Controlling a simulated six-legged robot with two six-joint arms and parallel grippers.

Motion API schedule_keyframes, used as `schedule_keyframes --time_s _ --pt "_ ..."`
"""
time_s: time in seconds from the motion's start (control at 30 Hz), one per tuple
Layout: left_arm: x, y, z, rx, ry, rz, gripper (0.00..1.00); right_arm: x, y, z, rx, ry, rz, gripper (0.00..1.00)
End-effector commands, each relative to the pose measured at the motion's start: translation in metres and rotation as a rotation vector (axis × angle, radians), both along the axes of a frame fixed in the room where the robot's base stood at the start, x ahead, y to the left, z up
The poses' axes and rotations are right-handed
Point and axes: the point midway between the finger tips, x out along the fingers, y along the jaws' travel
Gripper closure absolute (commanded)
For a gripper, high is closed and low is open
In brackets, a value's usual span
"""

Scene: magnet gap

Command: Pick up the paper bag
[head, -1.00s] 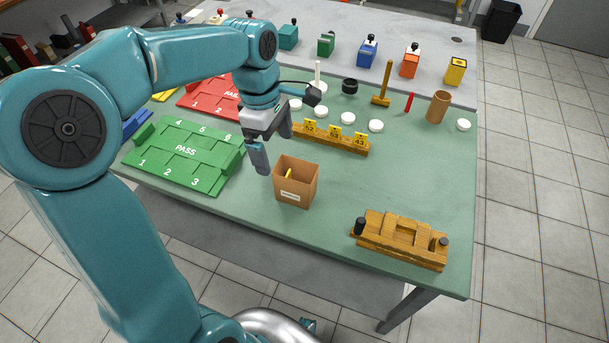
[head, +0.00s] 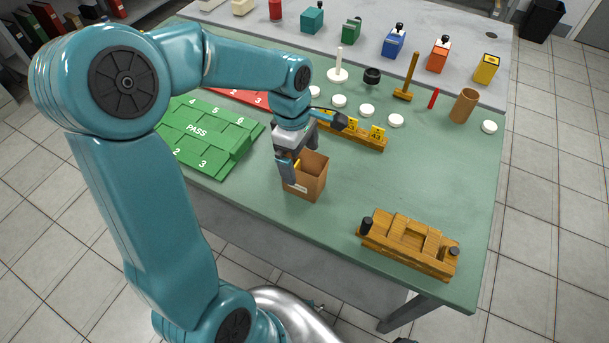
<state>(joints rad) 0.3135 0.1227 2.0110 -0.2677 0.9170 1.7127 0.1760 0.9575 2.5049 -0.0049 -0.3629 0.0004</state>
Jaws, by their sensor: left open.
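The brown paper bag (head: 313,182) stands upright and open-topped near the front edge of the green table. A small yellow item shows inside its mouth. My left gripper (head: 289,168) points down at the bag's left side and is open. One finger shows in front of the bag's left part and hides some of it and its white label. The other finger is mostly hidden, and I cannot tell whether either finger touches the bag. My right gripper is not in view.
A green PASS tray (head: 215,145) lies left of the bag, with a red tray (head: 240,95) behind it. A wooden rack with yellow tags (head: 355,138) stands just behind the bag. A wooden fixture (head: 408,243) stands at the front right. The table right of the bag is clear.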

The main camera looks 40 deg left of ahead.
Motion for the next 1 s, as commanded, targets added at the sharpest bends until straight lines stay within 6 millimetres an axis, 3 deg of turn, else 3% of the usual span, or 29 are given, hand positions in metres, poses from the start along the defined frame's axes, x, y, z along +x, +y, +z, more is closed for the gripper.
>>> schedule_keyframes --time_s 0.5,1.0 --pt "0.009 -0.006 -0.059 0.0 0.001 -0.001 0.0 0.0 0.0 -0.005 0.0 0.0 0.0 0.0" --pt "0.009 -0.006 -0.062 0.0 -0.001 -0.001 0.0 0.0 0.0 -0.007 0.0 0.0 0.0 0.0"
